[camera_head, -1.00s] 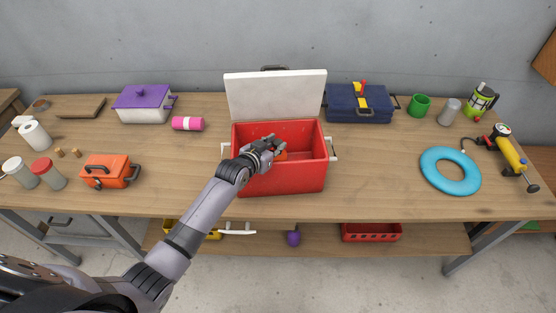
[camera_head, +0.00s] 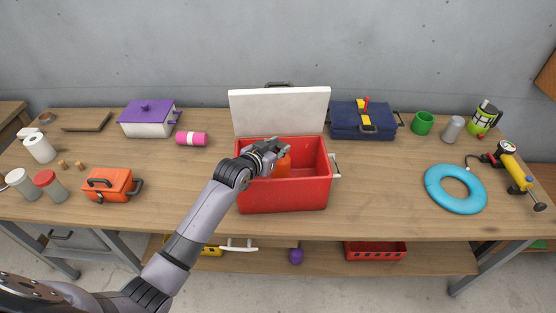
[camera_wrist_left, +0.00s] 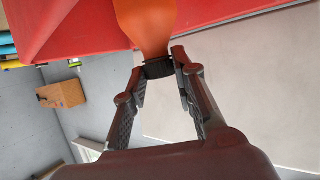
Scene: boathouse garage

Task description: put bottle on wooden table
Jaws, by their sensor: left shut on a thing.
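My left gripper (camera_head: 274,150) is over the open red cooler (camera_head: 284,200) on the wooden table (camera_head: 380,190). It is shut on an orange bottle (camera_head: 284,164), which shows just beside the fingers, inside the cooler's opening. In the left wrist view the bottle (camera_wrist_left: 146,22) is orange with a black cap, and the fingers (camera_wrist_left: 168,70) are closed around the cap. The bottle's lower part is out of that frame. The cooler's white lid (camera_head: 280,112) stands open at the back. My right gripper is not in view.
An orange toolbox (camera_head: 112,186) and shakers stand at the left. A pink roll (camera_head: 192,138) and purple-lidded pot (camera_head: 146,122) are behind. A blue toolbox (camera_head: 362,122), green mug (camera_head: 422,123) and blue ring (camera_head: 455,189) are right. Bare tabletop lies on both sides of the cooler.

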